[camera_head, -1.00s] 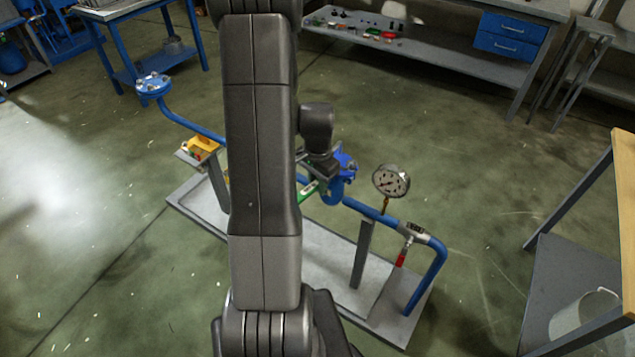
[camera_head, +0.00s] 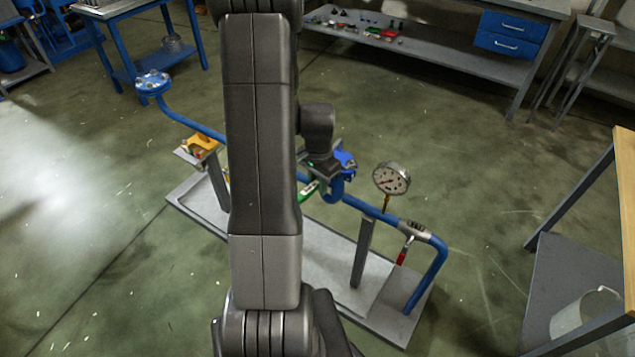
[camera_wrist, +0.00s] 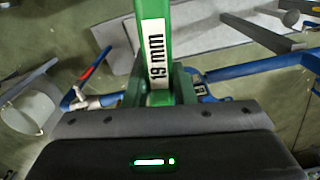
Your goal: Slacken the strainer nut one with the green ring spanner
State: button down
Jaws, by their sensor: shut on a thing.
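My gripper (camera_head: 324,172) is shut on the green ring spanner (camera_head: 309,190), beside the blue strainer (camera_head: 345,160) in the middle of the pipe. In the wrist view the spanner (camera_wrist: 153,25) runs up out of my gripper (camera_wrist: 160,97), with a white "19 mm" label on its shaft. Blue strainer parts show behind the gripper in the wrist view (camera_wrist: 200,88). Strainer nut one cannot be made out. My gripper hides the spanner's working end, so I cannot tell whether its ring sits around a nut.
The blue pipe (camera_head: 375,211) stands on a grey base plate (camera_head: 325,240). A pressure gauge (camera_head: 391,178) and a red-handled valve (camera_head: 403,252) are to the right. A yellow item (camera_head: 201,146) is at the left. A workbench and a bucket (camera_head: 585,315) stand at the right.

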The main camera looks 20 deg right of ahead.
jog(key=shift+s+d+n+b, duration=0.15)
jog(key=shift+s+d+n, duration=0.25)
jog(key=shift+s+n, duration=0.2)
jog(key=shift+s+d+n+b, duration=0.15)
jog(key=shift+s+d+n, duration=0.25)
jog(key=shift+s+n, duration=0.15)
jog(key=shift+d+f, duration=0.1)
jog(key=shift+s+d+n, duration=1)
jog(key=shift+n, duration=0.15)
jog(key=shift+s+d+n+b, duration=0.2)
jog(key=shift+s+d+n, duration=0.2)
jog(key=shift+d+n, duration=0.2)
jog(key=shift+s+d+n+b, duration=0.2)
jog(key=shift+s+d+n, duration=0.15)
jog(key=shift+d+n, duration=0.2)
jog(key=shift+d, duration=0.1)
